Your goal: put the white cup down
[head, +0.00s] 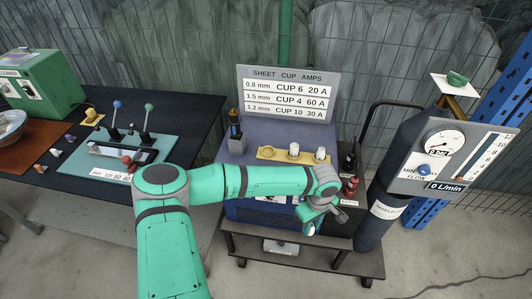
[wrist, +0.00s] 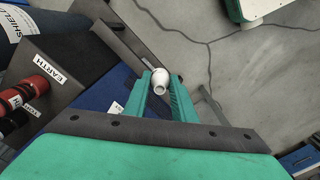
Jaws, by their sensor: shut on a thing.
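The white cup (wrist: 174,99) is held between the two green fingers of my gripper (wrist: 162,86) in the wrist view. It is a small white cylinder with a round opening at its near end. In the head view, my gripper (head: 314,222) hangs in front of the blue machine's right front corner, pointing down. A small white part of the cup (head: 310,231) shows at its tip. Two similar white cups, the left one (head: 294,149) and the right one (head: 320,154), stand upright on a yellow strip (head: 267,153) on top of the machine.
The blue machine (head: 233,178) stands on a dark cart (head: 240,246). A tall gas cylinder (head: 377,187) with a gauge panel (head: 447,157) stands to the right. Red and black connectors (head: 351,186) are close to my gripper. A cup chart (head: 287,93) stands behind.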

